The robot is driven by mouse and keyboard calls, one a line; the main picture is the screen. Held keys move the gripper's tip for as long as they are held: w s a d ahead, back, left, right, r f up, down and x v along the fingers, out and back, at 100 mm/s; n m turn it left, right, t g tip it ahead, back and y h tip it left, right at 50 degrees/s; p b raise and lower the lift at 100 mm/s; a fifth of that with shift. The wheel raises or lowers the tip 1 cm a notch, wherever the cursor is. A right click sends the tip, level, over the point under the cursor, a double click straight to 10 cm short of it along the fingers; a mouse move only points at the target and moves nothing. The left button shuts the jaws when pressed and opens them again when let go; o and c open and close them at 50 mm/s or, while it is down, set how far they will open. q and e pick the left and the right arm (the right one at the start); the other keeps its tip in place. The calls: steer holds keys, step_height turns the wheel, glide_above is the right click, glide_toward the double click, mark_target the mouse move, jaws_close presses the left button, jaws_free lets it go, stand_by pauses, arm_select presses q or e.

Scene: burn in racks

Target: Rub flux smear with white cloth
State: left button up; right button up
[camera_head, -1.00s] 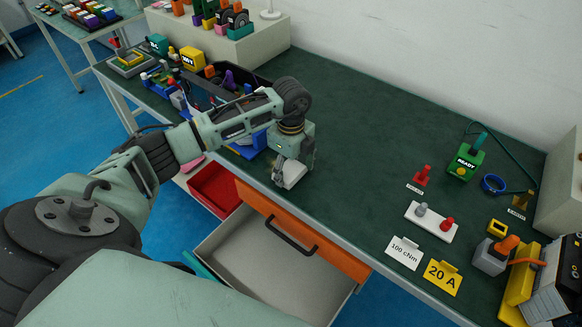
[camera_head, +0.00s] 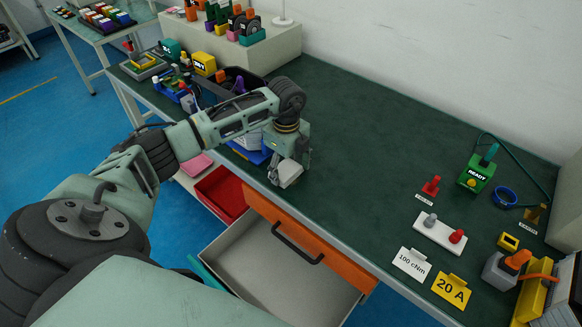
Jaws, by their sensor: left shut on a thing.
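My left gripper (camera_head: 286,168) points down over the front edge strip of the green bench top (camera_head: 350,140), above the orange-fronted drawer. It is shut on a small whitish piece (camera_head: 290,174), which looks like the white cloth. The fingers hide part of it, and I cannot tell whether it touches the bench. I cannot make out a flux smear; the gripper and arm cover part of the bench there. My right gripper is not in view.
The drawer (camera_head: 320,252) stands open below the bench edge, beside a red bin (camera_head: 222,192). A dark tray (camera_head: 240,76) of parts lies behind my arm. At right are a green READY box (camera_head: 477,174), a white block with knobs (camera_head: 440,234) and cards. The middle is clear.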

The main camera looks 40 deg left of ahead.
arm_select(q)
steer(key=shift+w+a+f+b, duration=0.15)
steer(key=shift+a+b, duration=0.3)
steer(key=shift+a, duration=2.35)
steer(key=shift+d, duration=0.1)
